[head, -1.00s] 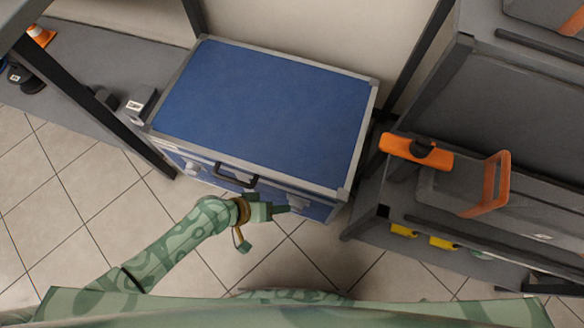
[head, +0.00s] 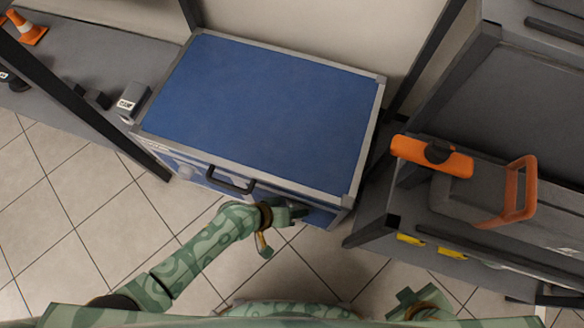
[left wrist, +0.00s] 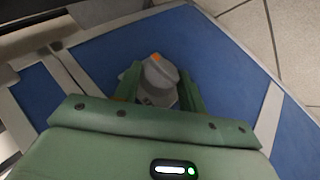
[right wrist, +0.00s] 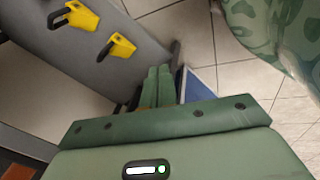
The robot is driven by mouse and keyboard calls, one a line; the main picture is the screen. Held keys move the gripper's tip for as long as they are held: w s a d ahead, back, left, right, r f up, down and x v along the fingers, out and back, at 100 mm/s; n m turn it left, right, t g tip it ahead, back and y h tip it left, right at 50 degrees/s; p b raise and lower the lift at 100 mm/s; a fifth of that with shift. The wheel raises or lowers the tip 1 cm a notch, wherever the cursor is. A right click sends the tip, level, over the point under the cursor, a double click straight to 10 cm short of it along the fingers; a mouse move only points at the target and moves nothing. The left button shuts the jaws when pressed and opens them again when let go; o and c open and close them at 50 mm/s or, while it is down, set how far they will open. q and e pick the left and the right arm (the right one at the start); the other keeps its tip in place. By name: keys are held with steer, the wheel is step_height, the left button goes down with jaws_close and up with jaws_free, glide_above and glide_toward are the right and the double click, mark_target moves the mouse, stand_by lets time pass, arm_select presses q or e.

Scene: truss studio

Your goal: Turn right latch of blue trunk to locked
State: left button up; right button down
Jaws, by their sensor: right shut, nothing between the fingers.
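The blue trunk (head: 270,100) has grey metal edges and stands with its front towards me. Its right latch (left wrist: 160,78), a grey knob with an orange mark, shows between my left fingers in the left wrist view. In the head view my left gripper (head: 297,211) hides most of this latch at the trunk's front right. My left gripper (left wrist: 160,88) is open, with one finger on each side of the knob; firm contact cannot be made out. My right gripper (right wrist: 158,86) is shut and empty, away from the trunk front. The left latch (head: 186,172) is on the same front face.
A black handle (head: 231,181) sits mid-front on the trunk. A grey shelf rack with an orange-handled case (head: 470,195) and yellow clips (right wrist: 82,16) stands close on the right. Dark posts flank the trunk. Tiled floor (head: 110,210) in front is clear.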

arm_select(q)
steer(key=shift+c, duration=0.8)
steer(key=shift+r+y+p, duration=0.2)
steer(key=shift+y+p, duration=0.2)
steer(key=shift+p, duration=0.7)
steer(key=shift+f, duration=0.2)
arm_select(e)
steer(key=shift+n+g+h, duration=0.3)
steer(key=shift+g+h, duration=0.3)
steer(key=s+d, duration=0.3)
steer(key=shift+f, duration=0.3)
arm_select(q)
steer(key=o, duration=0.7)
arm_select(e)
steer(key=shift+w+r, duration=0.1)
